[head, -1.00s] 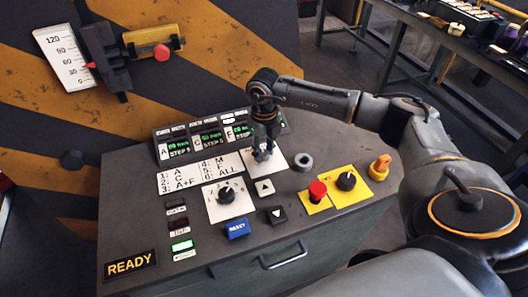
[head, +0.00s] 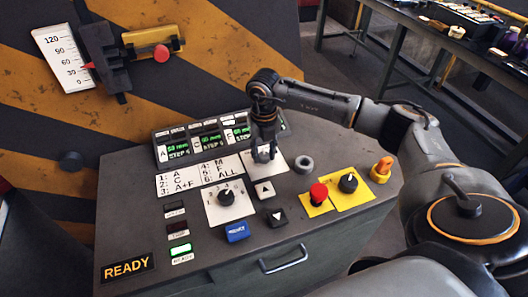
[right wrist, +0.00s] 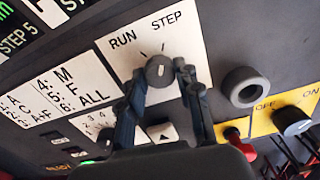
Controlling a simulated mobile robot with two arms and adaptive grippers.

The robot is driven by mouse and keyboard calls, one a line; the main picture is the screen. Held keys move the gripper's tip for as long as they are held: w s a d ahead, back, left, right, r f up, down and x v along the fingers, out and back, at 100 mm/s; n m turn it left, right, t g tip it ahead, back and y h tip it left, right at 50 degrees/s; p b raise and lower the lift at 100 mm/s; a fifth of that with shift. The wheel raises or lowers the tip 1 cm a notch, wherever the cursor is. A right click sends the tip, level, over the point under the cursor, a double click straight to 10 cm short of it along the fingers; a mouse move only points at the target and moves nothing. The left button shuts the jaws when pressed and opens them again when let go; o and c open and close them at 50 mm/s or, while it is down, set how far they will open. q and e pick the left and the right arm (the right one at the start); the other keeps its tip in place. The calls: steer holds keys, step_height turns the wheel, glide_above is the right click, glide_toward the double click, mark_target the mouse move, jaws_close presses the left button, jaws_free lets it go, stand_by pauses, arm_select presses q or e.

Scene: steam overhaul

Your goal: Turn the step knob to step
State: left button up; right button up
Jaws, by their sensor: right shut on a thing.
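The step knob (right wrist: 160,70) is a round dark knob on a white plate (right wrist: 118,45) marked RUN on the left and STEP on the right. My right gripper (right wrist: 161,74) has its two fingers on either side of the knob and is shut on it. A pale mark shows on the knob's face, pointing roughly toward the labels; its exact setting is hard to tell. In the head view my right gripper (head: 264,155) reaches down over the plate and hides most of the knob. My left gripper is not in view.
A READY sign (head: 127,267) is lit. A gauge (head: 64,57) stands behind.

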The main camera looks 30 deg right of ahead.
mark_target(264, 155)
steer(key=o, duration=1.1)
steer(key=shift+o, duration=0.2)
step_height(264, 155, up, 12)
